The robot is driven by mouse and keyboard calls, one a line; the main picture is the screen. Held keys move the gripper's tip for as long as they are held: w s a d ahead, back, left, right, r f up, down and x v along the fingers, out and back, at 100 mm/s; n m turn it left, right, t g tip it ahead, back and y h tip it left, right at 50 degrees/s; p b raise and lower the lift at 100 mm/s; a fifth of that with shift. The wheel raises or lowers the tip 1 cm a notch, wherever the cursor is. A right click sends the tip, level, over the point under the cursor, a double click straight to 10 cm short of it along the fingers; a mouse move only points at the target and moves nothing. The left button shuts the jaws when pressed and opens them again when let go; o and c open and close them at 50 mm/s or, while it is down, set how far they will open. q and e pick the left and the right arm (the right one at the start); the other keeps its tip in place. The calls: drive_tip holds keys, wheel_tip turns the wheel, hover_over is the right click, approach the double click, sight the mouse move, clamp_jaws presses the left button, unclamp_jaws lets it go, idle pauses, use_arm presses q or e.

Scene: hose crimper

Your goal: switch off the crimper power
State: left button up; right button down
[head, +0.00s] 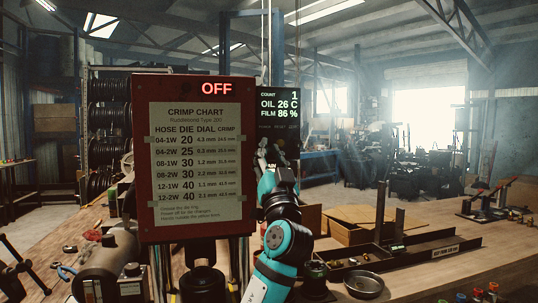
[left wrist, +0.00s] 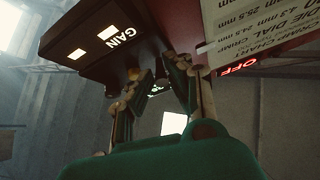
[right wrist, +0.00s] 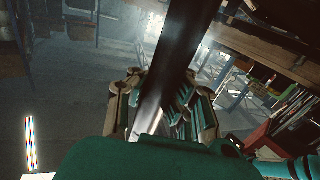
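The crimper's red control box (head: 238,150) stands left of centre in the head view, with the crimp chart (head: 196,160) on its front. A lit red OFF sign (head: 216,86) shows above the chart and also in the left wrist view (left wrist: 238,67). My left gripper (head: 262,152) is up at the box's right side. My right gripper (right wrist: 160,92) is open, outside the head view.
The wooden bench (head: 430,275) holds a black tray (head: 410,250), a metal bowl (head: 363,284) and small fittings. A dark bar (right wrist: 170,50) crosses the right wrist view near the fingers.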

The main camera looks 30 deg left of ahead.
use_arm(q)
drive_tip(key=shift+o, duration=1.2)
drive_tip(key=v, duration=1.2)
